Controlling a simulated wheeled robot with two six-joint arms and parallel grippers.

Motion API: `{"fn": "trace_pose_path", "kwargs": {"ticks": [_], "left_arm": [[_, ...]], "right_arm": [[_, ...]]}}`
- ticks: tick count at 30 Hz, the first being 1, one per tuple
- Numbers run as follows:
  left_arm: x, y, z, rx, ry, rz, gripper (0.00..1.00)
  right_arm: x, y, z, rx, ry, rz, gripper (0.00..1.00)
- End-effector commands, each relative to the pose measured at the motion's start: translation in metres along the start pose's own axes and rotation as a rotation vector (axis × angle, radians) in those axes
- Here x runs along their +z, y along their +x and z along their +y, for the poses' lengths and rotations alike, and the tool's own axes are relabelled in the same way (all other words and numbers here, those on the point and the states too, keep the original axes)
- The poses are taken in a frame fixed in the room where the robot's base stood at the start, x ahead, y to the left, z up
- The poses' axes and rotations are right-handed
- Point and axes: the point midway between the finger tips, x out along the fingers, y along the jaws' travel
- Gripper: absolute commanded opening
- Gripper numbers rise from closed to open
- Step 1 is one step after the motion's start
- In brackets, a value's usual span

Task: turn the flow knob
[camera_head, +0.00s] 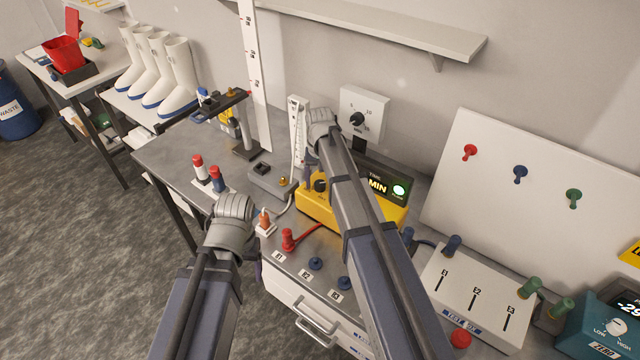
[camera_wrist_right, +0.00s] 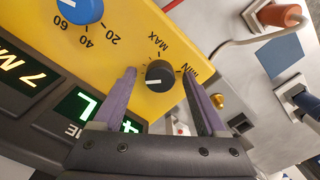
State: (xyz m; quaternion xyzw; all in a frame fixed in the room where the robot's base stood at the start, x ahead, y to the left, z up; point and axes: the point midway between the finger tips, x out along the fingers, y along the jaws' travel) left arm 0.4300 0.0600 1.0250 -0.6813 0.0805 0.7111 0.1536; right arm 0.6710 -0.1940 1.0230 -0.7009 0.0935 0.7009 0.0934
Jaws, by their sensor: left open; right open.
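A small black knob (camera_wrist_right: 159,74) with a white pointer line sits on the face of the yellow device (camera_wrist_right: 115,40), between MIN and MAX marks. In the head view the yellow device (camera_head: 371,208) stands on the bench, partly hidden by my right arm, with the black knob (camera_head: 320,185) near its left end. My right gripper (camera_wrist_right: 160,78) is open, one finger on each side of the knob; contact is not clear. In the head view its fingers (camera_head: 307,177) are mostly hidden. My left gripper (camera_head: 233,215) is over the front of the bench, apart from the device; its fingertips are hidden.
A wall box with another black knob (camera_head: 357,119) is behind. An orange plug (camera_head: 265,218), a red plug (camera_head: 288,238) and a white test box (camera_head: 475,290) crowd the bench.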

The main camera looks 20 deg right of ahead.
Motion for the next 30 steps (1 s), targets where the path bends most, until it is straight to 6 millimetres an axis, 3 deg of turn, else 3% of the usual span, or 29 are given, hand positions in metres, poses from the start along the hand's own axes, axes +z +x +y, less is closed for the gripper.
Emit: {"fn": "trace_pose_path", "kwargs": {"ticks": [3,22,30], "left_arm": [[0.0000,-0.0005,0.0000,0.000,0.000,0.000,0.74],[0.0000,-0.0004,-0.0001,0.000,0.000,0.000,0.74],[0.0000,-0.0004,-0.0001,0.000,0.000,0.000,0.74]], "right_arm": [[0.0000,-0.0005,0.0000,0.000,0.000,0.000,0.71],[0.0000,-0.0004,0.0000,0.000,0.000,0.000,0.00],[0.0000,-0.0004,0.0000,0.000,-0.059,0.000,0.00]]}}
